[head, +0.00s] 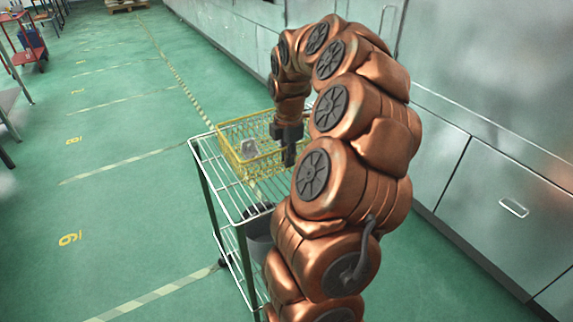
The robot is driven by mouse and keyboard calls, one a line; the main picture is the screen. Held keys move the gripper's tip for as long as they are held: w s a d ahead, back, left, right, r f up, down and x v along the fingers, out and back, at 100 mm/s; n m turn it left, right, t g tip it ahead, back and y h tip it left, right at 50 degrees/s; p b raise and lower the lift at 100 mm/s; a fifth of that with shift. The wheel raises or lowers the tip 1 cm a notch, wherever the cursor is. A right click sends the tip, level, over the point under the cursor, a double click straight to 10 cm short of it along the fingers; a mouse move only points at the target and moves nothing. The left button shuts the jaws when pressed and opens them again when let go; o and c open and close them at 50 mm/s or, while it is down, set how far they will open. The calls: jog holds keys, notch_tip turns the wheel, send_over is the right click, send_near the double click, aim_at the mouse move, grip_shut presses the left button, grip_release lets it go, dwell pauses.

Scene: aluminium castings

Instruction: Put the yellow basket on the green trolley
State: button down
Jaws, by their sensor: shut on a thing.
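The yellow basket (228,148) is made of wire mesh and sits upright at the far end of the trolley's top shelf. A small grey piece (249,148) lies in it. The green trolley (206,160) has pale wire shelves and dark green posts. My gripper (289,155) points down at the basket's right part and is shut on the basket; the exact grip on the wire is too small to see. I cannot tell whether the basket rests on the shelf or hangs just above it. My arm hides the trolley's right side.
A dark bucket (260,238) stands on the trolley's lower level. Grey metal cabinets (480,180) line the right side. Open green floor (110,215) lies to the left. A red trolley (25,50) stands at the far left.

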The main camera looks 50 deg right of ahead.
aim_at(287, 171)
jog(key=shift+w, duration=0.15)
jog(key=shift+f+p, duration=0.5)
jog(key=shift+f, duration=1.35)
jog(key=c, duration=1.3)
grip_release()
notch_tip(287, 171, up, 11)
jog(key=shift+f+b, duration=0.1)
jog(key=shift+b, duration=0.9)
jog(key=shift+a+r, duration=0.15)
jog(key=shift+r, duration=0.55)
